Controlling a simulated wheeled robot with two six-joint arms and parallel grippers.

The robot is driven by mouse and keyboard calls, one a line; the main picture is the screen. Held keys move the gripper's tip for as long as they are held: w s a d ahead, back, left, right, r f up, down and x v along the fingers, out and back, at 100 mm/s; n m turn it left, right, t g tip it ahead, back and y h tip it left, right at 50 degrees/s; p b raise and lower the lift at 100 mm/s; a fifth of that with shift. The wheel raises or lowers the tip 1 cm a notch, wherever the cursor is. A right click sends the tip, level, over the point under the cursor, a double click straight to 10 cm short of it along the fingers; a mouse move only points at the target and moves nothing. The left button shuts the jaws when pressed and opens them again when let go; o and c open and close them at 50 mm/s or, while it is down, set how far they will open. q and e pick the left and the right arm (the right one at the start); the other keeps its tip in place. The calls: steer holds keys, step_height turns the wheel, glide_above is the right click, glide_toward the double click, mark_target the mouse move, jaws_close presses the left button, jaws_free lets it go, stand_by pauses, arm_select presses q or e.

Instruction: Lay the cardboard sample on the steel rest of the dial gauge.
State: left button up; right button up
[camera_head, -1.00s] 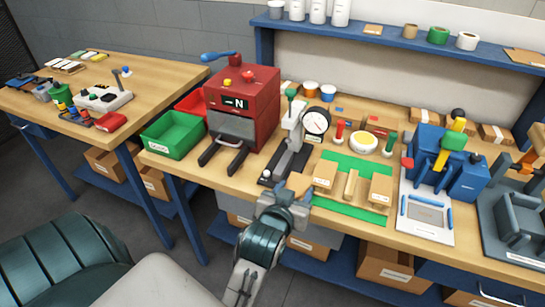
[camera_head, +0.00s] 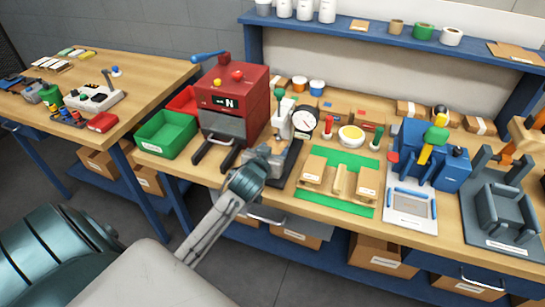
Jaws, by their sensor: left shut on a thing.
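The dial gauge (camera_head: 304,121) has a round white face, a pale upright column and a green-topped lever, and stands on a dark base (camera_head: 288,163). My left gripper (camera_head: 267,155) is at the front left of this base, in front of the column. It is shut on the cardboard sample (camera_head: 262,150), of which only a small tan part shows at the jaws. The gripper hides the steel rest, so I cannot tell whether the sample touches it. My right gripper is out of view.
A red machine (camera_head: 235,105) with dark front rails stands close on the left, beside a green bin (camera_head: 166,135). On the right are a green mat (camera_head: 322,200) with wooden blocks, a blue press (camera_head: 432,160) and a grey fixture (camera_head: 505,215). Free bench is scarce near the gauge.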

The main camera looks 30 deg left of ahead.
arm_select(q)
step_height(320, 180, down, 3)
steer(key=shift+r+p, duration=0.2)
steer(key=shift+p, duration=0.25)
steer(key=shift+f, duration=0.45)
steer(key=shift+f, duration=0.1)
steer(key=o, duration=0.9)
